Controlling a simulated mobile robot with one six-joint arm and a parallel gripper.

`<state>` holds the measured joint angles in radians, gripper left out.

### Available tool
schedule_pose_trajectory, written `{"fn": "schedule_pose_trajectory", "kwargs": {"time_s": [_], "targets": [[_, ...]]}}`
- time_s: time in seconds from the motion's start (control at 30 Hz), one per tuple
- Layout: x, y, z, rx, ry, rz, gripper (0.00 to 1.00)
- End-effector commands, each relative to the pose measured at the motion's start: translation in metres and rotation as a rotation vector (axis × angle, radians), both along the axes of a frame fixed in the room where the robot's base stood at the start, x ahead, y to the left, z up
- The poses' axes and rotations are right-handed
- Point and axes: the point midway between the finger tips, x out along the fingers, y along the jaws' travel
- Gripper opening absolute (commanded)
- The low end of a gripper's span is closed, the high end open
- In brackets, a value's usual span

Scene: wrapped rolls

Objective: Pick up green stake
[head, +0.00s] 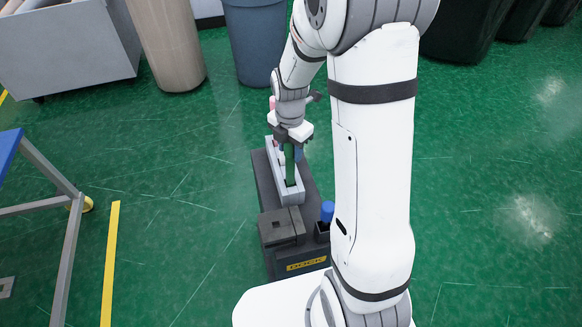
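The green stake (290,168) stands upright in a long grey rack (291,195) on a dark dock base. Its upper part runs up to my gripper (290,146), which points down right over it. My gripper's wrist and body hide the stake's top. The fingers are too small and too covered to tell whether they are open or shut, or whether they touch the stake.
A dark dock base (263,185) stands on the green floor beside my body. A blue-topped item (327,211) sits at its right. Pinkish and bluish items show by my gripper. Bins (257,40) stand behind. A metal-legged table (70,235) is at left.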

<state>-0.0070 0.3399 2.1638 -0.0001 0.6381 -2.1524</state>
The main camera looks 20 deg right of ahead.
Motion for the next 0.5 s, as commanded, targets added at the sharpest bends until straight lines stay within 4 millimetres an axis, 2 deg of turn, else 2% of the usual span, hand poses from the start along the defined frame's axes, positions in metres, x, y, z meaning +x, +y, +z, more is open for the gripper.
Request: {"fn": "schedule_pose_trajectory", "kwargs": {"time_s": [0.03,0.5], "targets": [[0.0000,0.0001,0.0001,0.000,0.000,0.000,0.36],[0.0001,0.0006,0.0003,0.000,0.000,0.001,0.00]]}}
